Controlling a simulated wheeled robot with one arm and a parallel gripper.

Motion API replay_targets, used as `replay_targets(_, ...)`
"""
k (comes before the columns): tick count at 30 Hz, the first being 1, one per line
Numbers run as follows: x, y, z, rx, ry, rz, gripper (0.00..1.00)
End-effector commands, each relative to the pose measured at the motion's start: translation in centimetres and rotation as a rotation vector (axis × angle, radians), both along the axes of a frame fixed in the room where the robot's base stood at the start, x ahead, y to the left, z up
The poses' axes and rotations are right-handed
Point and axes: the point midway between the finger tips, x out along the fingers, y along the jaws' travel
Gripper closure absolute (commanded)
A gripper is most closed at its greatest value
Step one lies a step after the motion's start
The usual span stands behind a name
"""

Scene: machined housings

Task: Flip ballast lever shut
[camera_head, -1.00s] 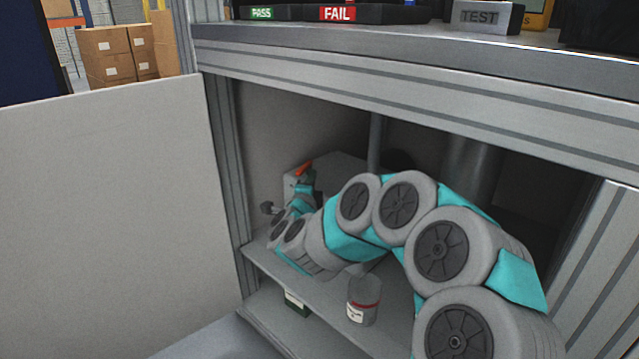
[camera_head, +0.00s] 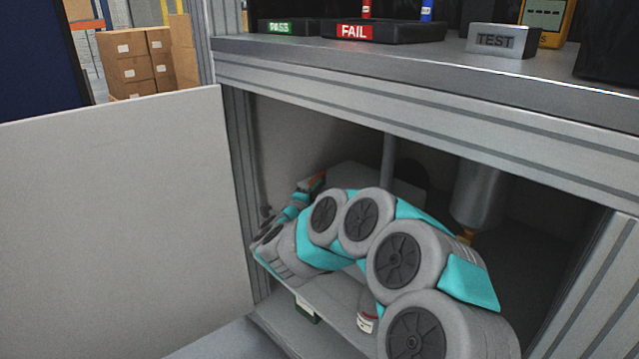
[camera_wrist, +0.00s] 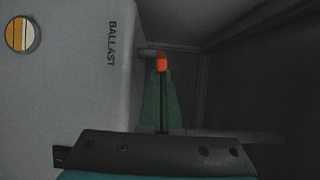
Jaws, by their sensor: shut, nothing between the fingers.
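The grey ballast housing (camera_head: 350,172) stands at the back of the cabinet. In the wrist view its face, with the sideways word BALLAST (camera_wrist: 112,44), fills the left side. The orange-ended lever (camera_wrist: 161,61) shows just past the housing's edge, beside a short grey stub. In the head view the orange (camera_head: 317,178) is a small patch at the housing's near left, partly covered by my wrist. My gripper (camera_wrist: 161,78) is shut and empty, its thin dark fingers pointing at the orange end. Whether they touch it I cannot tell.
My arm fills much of the cabinet opening. A red-banded jar (camera_head: 367,322) and a small green box (camera_head: 307,311) sit low inside, the jar partly hidden. A metal cylinder (camera_head: 480,195) hangs at right. A pale panel (camera_head: 120,220) stands left; the bench edge (camera_head: 420,90) runs above.

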Motion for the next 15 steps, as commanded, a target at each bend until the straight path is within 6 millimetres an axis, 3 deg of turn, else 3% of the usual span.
replay_targets(15, 0.5, 2.0, -0.2, -0.004, 0.002, -0.126, 1.00)
